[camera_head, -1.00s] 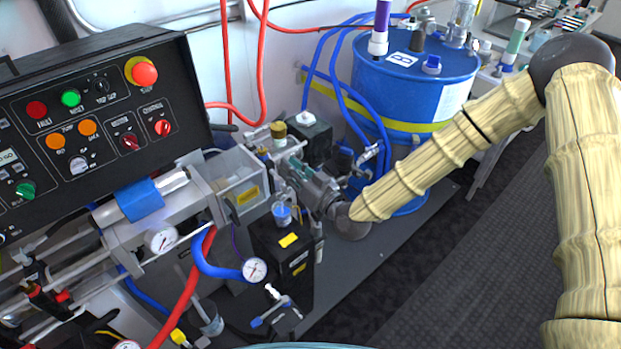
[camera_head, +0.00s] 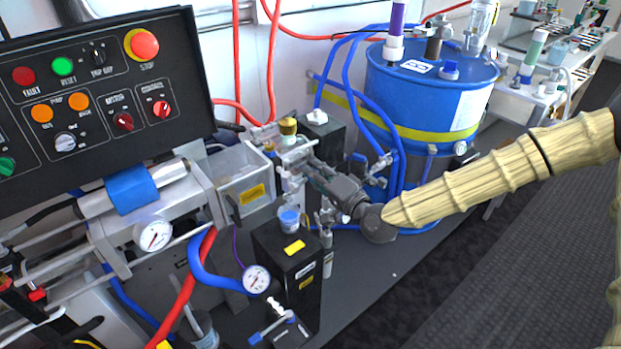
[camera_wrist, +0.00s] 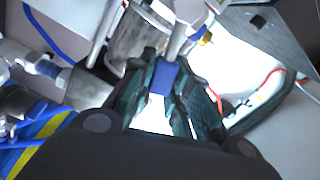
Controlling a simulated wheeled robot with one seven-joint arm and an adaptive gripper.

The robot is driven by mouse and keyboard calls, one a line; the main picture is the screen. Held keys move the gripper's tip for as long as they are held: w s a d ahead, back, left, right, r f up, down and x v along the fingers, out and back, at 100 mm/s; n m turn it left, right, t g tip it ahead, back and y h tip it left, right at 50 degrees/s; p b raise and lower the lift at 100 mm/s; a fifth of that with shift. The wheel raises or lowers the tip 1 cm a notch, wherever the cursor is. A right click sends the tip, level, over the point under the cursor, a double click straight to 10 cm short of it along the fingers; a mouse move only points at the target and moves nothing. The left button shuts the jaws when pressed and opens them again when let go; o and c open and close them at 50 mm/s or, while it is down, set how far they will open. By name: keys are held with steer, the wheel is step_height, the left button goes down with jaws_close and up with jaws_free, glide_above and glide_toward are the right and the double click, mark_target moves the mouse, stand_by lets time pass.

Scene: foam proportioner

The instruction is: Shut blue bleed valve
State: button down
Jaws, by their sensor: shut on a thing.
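In the wrist view, a blue valve handle (camera_wrist: 164,78) sits between the two fingertips of my gripper (camera_wrist: 163,82), which is shut on it. A metal stem runs up from the handle. In the head view, my gripper (camera_head: 312,164) reaches in from the right, low behind the black box and beside the brass-topped fitting (camera_head: 288,126). The handle is hidden there by the fingers and fittings, so its angle to the pipe cannot be told.
A blue drum (camera_head: 425,95) with blue hoses stands behind my arm. A black box (camera_head: 287,262) with a pressure gauge (camera_head: 256,279) is in front of the gripper. The control panel (camera_head: 100,90) is at left. Open floor (camera_head: 470,255) lies to the right.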

steer(key=shift+w+d+f+m+b, duration=0.15)
steer(key=shift+f+m+b, duration=0.45)
steer(key=shift+m+b, duration=0.35)
steer(key=shift+d+f+m+b, duration=0.1)
steer(key=shift+f+m+b, duration=0.5)
steer(key=shift+m+b, duration=0.3)
steer(key=c, duration=1.3)
jaws_free()
steer(key=v, duration=1.2)
steer(key=shift+a, duration=0.1)
